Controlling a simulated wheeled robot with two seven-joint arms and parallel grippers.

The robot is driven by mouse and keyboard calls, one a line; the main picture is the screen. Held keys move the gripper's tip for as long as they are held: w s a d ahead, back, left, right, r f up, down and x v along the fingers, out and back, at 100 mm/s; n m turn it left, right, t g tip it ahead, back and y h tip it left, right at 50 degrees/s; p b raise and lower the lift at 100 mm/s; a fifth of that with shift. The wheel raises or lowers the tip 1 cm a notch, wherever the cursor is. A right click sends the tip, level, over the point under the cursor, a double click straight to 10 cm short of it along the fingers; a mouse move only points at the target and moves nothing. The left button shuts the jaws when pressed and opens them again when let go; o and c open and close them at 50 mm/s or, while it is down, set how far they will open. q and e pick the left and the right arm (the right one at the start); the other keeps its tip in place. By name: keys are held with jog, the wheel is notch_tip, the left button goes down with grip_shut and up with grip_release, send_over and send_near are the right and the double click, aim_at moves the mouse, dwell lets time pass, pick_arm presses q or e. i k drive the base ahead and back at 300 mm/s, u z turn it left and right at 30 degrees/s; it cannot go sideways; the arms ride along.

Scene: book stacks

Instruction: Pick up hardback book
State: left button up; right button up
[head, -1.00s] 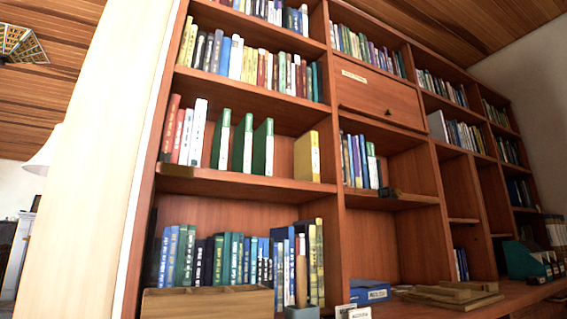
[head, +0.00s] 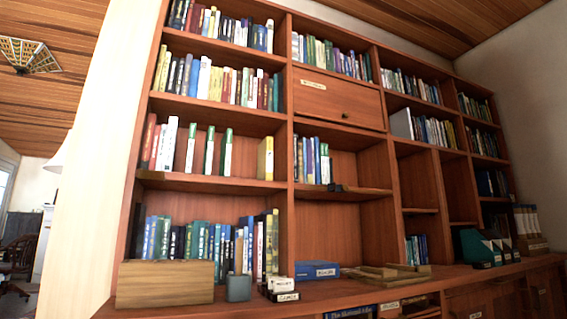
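Many books stand in a tall wooden bookcase (head: 290,132), and I cannot tell which one is the hardback book. On the middle left shelf stand a yellow book (head: 265,158), several separate green-and-white books (head: 209,150), and a red and white group (head: 158,145) at the left end. A blue-green row (head: 195,240) stands on the shelf below. A blue book or box (head: 317,270) lies flat on the counter. Neither of my grippers shows.
The counter (head: 440,283) holds a wooden box (head: 165,284), a grey cup (head: 238,287), small labelled blocks (head: 280,289), wooden trays (head: 385,272) and teal file holders (head: 474,247). A closed cabinet door (head: 337,102) sits among the upper shelves. Bare shelf lies right of the middle books.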

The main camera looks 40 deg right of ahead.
aim_at(265, 161)
jog(key=z, duration=1.2)
jog(key=i, duration=0.1)
jog(key=z, duration=0.05)
